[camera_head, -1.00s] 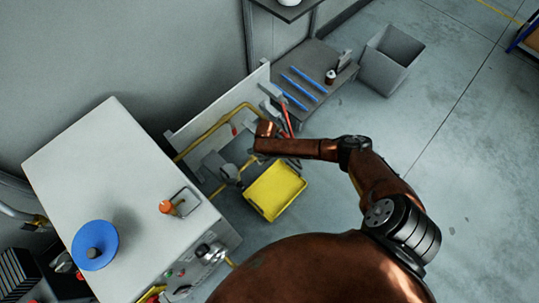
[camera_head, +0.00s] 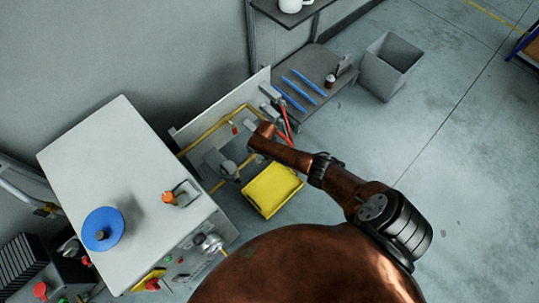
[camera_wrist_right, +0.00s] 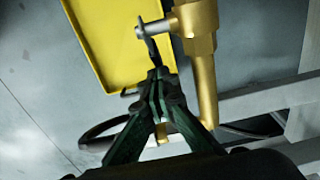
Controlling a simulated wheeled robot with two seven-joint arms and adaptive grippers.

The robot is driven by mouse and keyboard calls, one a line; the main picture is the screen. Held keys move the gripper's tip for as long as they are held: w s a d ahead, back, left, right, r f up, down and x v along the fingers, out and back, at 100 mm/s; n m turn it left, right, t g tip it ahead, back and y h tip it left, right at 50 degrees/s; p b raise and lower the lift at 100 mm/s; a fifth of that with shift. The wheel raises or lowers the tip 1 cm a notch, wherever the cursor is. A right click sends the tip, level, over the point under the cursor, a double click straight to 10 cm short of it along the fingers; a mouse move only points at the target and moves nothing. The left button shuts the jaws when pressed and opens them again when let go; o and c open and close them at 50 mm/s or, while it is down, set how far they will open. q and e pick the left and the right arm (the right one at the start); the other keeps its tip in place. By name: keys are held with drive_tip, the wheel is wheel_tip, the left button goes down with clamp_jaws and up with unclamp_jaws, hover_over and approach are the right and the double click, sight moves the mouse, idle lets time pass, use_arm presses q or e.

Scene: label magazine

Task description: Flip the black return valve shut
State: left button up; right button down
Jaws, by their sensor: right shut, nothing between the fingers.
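In the wrist view my right gripper (camera_wrist_right: 158,76) is shut, with its dark green fingers together and nothing held between them. Its tips are close below a thin dark lever (camera_wrist_right: 150,44) hanging from a grey hub (camera_wrist_right: 158,27), beside a brass valve body (camera_wrist_right: 196,25). This looks like the black return valve; whether the tips touch the lever I cannot tell. In the head view my right wrist (camera_head: 264,137) reaches the pipe panel (camera_head: 222,107), and it hides the fingers and the valve. My left gripper is not in view.
A yellow tray (camera_head: 272,190) lies below the panel; it also fills the upper left of the wrist view (camera_wrist_right: 115,45). Red handles (camera_head: 285,119) are right of my wrist. A white-topped cabinet (camera_head: 115,160) stands left. Open floor (camera_head: 450,150) lies right.

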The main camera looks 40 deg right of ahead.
sight(265, 160)
drive_tip(key=shift+a+f, duration=0.2)
drive_tip(key=shift+f, duration=0.1)
drive_tip(key=shift+a+f, duration=0.1)
drive_tip(key=shift+f, duration=0.35)
drive_tip(key=shift+s+a+f, duration=0.1)
drive_tip(key=shift+f, duration=0.2)
drive_tip(key=shift+f+y, duration=0.1)
drive_tip(key=shift+y, duration=0.2)
drive_tip(key=shift+a+f+y+b, duration=0.1)
drive_tip(key=shift+f+y+b, duration=0.05)
drive_tip(key=shift+y+b, duration=0.15)
drive_tip(key=shift+a+f, duration=0.25)
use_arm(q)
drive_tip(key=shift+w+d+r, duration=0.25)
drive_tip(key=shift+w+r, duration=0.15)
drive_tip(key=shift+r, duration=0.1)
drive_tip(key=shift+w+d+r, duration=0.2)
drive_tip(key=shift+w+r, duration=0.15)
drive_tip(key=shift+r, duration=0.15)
use_arm(e)
drive_tip(key=shift+a+f, duration=0.15)
drive_tip(key=shift+a, duration=0.05)
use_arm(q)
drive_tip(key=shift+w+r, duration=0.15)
use_arm(e)
drive_tip(key=shift+a+f, duration=0.1)
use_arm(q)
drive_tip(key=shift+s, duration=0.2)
